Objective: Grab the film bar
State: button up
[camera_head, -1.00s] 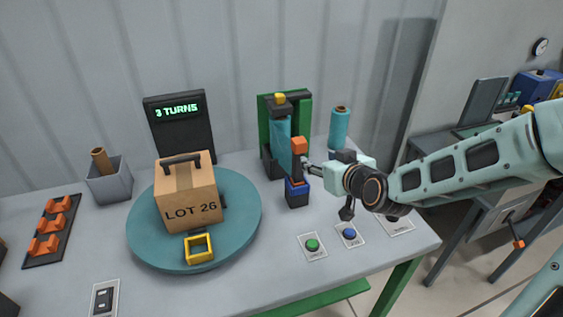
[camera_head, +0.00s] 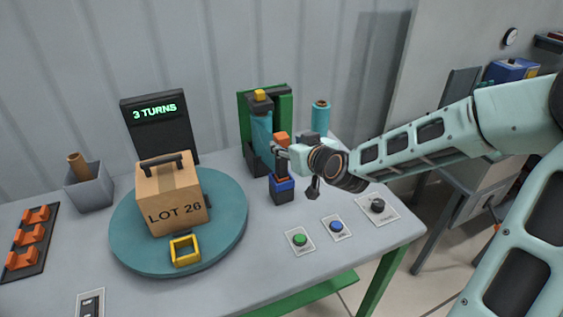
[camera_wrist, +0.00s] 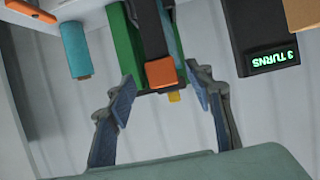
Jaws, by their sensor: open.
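The film bar is a dark upright bar with an orange top (camera_head: 281,139), standing in a blue-rimmed holder (camera_head: 283,189) in front of the teal film on the green stand. In the wrist view the picture is upside down, and the orange top (camera_wrist: 161,73) shows between my two fingers with the dark bar behind it. My gripper (camera_head: 277,150) is at the bar's upper part, just below the orange top. Its fingers are open, one on each side of the orange top in the wrist view (camera_wrist: 161,84), with gaps visible. Contact with the bar cannot be told.
The green film stand (camera_head: 284,105) is close behind the bar, with a teal roll (camera_head: 320,118) to its right. A turntable (camera_head: 228,236) carries a LOT 26 box (camera_head: 171,197) and a yellow square frame (camera_head: 185,250). Green (camera_head: 300,240) and blue (camera_head: 336,227) buttons lie in front.

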aim_at(284, 143)
jog(key=x, duration=0.3)
jog(key=shift+w+a+f, duration=0.1)
jog(key=shift+w+a, duration=0.05)
jog(key=shift+a, duration=0.1)
jog(key=shift+w+a+f, duration=0.15)
jog(key=shift+w+f, duration=0.15)
jog(key=shift+w, duration=0.2)
grip_shut()
